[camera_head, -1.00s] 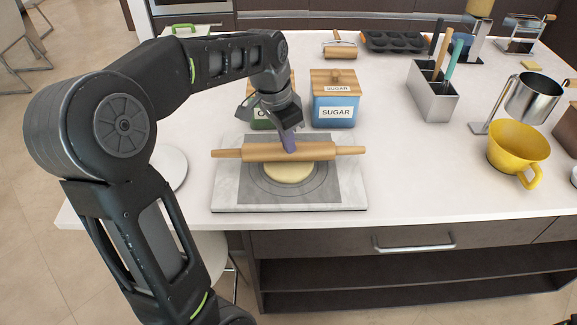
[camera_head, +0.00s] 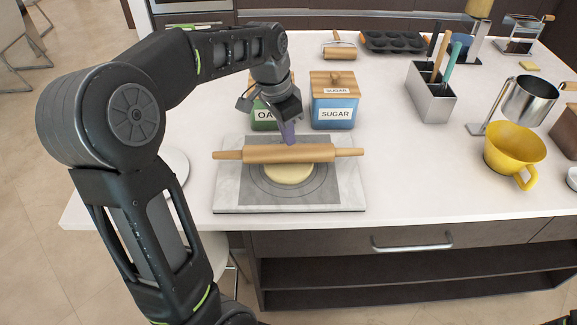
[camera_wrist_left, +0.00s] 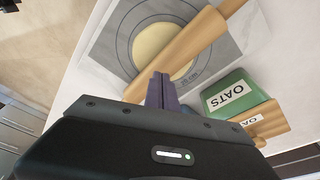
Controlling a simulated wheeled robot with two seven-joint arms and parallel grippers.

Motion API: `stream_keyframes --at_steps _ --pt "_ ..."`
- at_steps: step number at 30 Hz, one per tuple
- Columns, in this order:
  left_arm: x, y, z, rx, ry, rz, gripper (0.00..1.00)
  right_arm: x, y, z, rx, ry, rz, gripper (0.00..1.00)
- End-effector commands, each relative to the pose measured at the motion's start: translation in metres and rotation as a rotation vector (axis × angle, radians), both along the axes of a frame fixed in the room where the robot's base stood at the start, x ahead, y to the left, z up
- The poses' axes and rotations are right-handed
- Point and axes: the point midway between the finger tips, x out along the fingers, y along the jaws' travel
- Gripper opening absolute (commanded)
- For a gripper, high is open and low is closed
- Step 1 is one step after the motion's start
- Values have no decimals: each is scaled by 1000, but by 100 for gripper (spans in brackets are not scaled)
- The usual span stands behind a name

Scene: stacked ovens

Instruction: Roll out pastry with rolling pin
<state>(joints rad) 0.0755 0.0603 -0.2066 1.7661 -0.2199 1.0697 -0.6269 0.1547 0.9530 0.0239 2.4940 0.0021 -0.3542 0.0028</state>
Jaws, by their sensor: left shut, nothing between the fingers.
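A wooden rolling pin (camera_head: 262,154) lies left to right across the back part of a round pale pastry (camera_head: 289,173). The pastry lies on a grey mat (camera_head: 324,190) with ring markings, on a marble board (camera_head: 356,197). My left gripper (camera_head: 289,138) points down at the pin's far side, just behind its middle, its fingers shut and empty. In the left wrist view the shut fingertips (camera_wrist_left: 162,79) are close to the pin (camera_wrist_left: 187,50); I cannot tell whether they touch it. The pastry (camera_wrist_left: 155,42) shows beyond the pin. My right gripper is not in view.
Behind the board stand a green oats canister (camera_head: 264,117) and a blue sugar canister (camera_head: 334,100). A yellow bowl (camera_head: 514,152), a utensil holder (camera_head: 432,93) and a metal sifter (camera_head: 529,97) are to the right. The counter between board and bowl is clear.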

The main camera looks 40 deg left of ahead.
Motion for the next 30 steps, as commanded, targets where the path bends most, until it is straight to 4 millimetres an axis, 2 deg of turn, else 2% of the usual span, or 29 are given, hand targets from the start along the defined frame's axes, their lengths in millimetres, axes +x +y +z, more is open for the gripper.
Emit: stream_keyframes --at_steps 4,14,30 --pt "7 5 1 0 0 0 0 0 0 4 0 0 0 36" --pt "7 5 0 0 0 -1 0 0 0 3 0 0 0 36" --pt "7 5 -16 0 1 -1 0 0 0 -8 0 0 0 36"
